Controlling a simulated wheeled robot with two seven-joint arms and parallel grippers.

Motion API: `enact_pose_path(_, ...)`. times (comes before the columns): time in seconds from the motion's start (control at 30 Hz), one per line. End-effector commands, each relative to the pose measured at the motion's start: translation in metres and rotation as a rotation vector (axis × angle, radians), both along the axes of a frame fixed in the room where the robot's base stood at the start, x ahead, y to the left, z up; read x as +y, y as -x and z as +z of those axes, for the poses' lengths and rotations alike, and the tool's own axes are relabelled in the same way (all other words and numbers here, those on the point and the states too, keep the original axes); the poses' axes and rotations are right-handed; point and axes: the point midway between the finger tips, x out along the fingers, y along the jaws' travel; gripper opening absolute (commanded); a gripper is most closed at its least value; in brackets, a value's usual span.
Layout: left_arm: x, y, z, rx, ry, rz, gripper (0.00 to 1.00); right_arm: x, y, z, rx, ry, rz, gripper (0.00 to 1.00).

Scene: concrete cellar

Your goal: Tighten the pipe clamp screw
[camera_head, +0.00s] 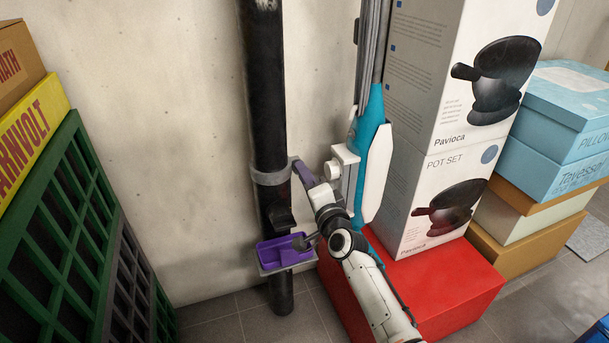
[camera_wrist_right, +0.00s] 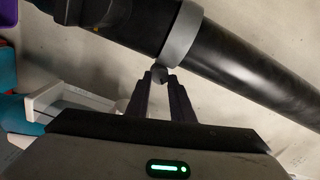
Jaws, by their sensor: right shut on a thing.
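A black pipe (camera_head: 265,100) stands upright against the wall, with a grey clamp (camera_head: 271,177) around it. In the right wrist view the clamp (camera_wrist_right: 181,35) rings the pipe (camera_wrist_right: 250,75), and a small dark clamp screw (camera_wrist_right: 159,74) sticks out from its edge. My right gripper (camera_head: 297,164) is at the right side of the clamp. In the wrist view my right gripper (camera_wrist_right: 160,77) has its two dark fingers closed on the screw head, one on each side. In the head view the screw is too small to make out. My left gripper is not in view.
A purple tray (camera_head: 268,254) sits low on the pipe, below my right gripper. A blue and white upright appliance (camera_head: 373,140), tall white boxes (camera_head: 425,120) and a red box (camera_head: 440,290) stand close on the right. Green crates (camera_head: 65,215) stand left. The wall between is bare.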

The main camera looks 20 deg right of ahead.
Motion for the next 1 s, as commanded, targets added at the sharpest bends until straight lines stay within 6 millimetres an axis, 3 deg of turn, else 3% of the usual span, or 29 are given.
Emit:
enact_pose_path(0.5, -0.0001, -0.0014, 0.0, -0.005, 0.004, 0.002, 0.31, 0.001, 0.0004, -0.0036, 0.018, -0.455, 0.0, 0.0)
enact_pose_path(1.0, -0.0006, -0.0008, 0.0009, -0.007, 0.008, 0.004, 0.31, 0.0015, 0.0005, -0.0044, 0.026, -0.648, 0.002, 0.0)
